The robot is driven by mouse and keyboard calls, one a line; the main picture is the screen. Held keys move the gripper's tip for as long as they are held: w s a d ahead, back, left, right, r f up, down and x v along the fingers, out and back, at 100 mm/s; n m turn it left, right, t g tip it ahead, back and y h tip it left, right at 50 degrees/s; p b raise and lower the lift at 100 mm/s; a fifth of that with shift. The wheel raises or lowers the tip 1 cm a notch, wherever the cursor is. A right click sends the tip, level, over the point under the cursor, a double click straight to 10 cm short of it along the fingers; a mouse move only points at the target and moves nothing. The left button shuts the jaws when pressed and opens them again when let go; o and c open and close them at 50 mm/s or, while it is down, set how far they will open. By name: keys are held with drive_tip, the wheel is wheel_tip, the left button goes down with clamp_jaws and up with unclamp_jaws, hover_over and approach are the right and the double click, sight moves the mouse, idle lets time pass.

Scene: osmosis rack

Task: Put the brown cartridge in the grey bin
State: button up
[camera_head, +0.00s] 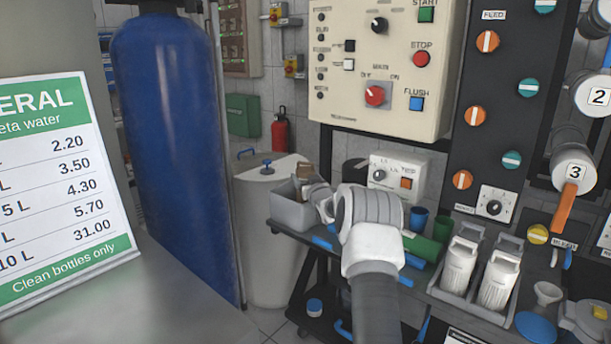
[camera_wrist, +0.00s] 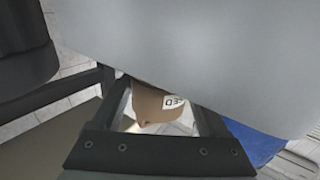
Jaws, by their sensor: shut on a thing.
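The brown cartridge (camera_head: 305,171) shows as a small brown piece just above the grey bin in the head view. In the wrist view the brown cartridge (camera_wrist: 148,101), with a white label, sits between the two fingers. My gripper (camera_head: 309,186) is shut on it, at the bin's right side and over its opening; the fingers also show in the wrist view (camera_wrist: 158,108). The grey bin (camera_head: 290,213) stands at the left end of the dark bench shelf. Its inside is hidden from the head view, and I cannot tell whether the cartridge touches it.
A white tank (camera_head: 274,255) stands behind and left of the bin. A tall blue cylinder (camera_head: 175,150) is further left. White filter housings (camera_head: 460,265) in a grey tray and a green cylinder (camera_head: 422,246) are right of my arm. A control panel (camera_head: 385,60) is above.

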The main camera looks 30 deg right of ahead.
drive_tip(key=shift+r, duration=0.1)
drive_tip(key=o, duration=1.6)
drive_tip(key=shift+c, duration=0.2)
drive_tip(key=p+v, duration=0.2)
drive_tip(key=v, duration=1.5)
drive_tip(key=shift+s+p, duration=0.2)
drive_tip(key=shift+p, duration=0.15)
drive_tip(key=shift+a, duration=0.1)
